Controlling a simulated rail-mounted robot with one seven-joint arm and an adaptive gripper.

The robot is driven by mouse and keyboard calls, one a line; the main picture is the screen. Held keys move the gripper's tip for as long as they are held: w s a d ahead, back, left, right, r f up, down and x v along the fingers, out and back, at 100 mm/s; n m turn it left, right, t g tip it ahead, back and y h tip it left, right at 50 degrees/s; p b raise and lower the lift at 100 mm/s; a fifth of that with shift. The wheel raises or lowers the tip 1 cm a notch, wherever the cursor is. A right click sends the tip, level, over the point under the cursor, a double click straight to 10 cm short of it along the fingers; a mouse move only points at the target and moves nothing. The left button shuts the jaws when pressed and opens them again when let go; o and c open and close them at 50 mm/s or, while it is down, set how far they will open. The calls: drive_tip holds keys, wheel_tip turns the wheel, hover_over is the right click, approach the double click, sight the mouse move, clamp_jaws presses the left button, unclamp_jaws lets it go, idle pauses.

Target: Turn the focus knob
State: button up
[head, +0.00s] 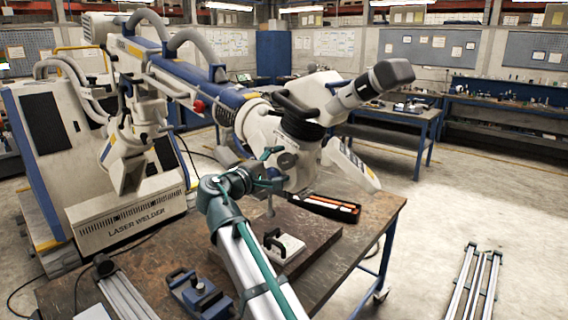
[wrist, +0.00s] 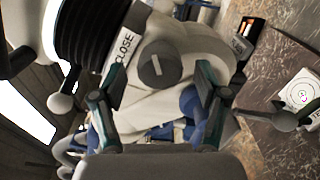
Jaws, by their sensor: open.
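The grey round focus knob (wrist: 157,70), with a pale slot mark on its face, sits on the pale microscope head and shows in the middle of the wrist view. In the head view the knob (head: 287,160) shows just right of my gripper. My gripper (head: 271,168) has dark teal fingers and faces the head's side. In the wrist view my gripper (wrist: 159,76) is open, with one finger on each side of the knob and visible gaps between. I see no contact. The microscope head (head: 280,128) hangs from a long blue and white arm above the workbench.
A ball-ended lever (wrist: 62,102) and a "CLOSE" label (wrist: 123,50) are left of the knob; another ball-ended lever (wrist: 284,118) is at right. A black tray (head: 331,208) with orange items and a white plate (head: 284,248) lie on the workbench (head: 150,262) below.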

drive_tip(key=v, duration=1)
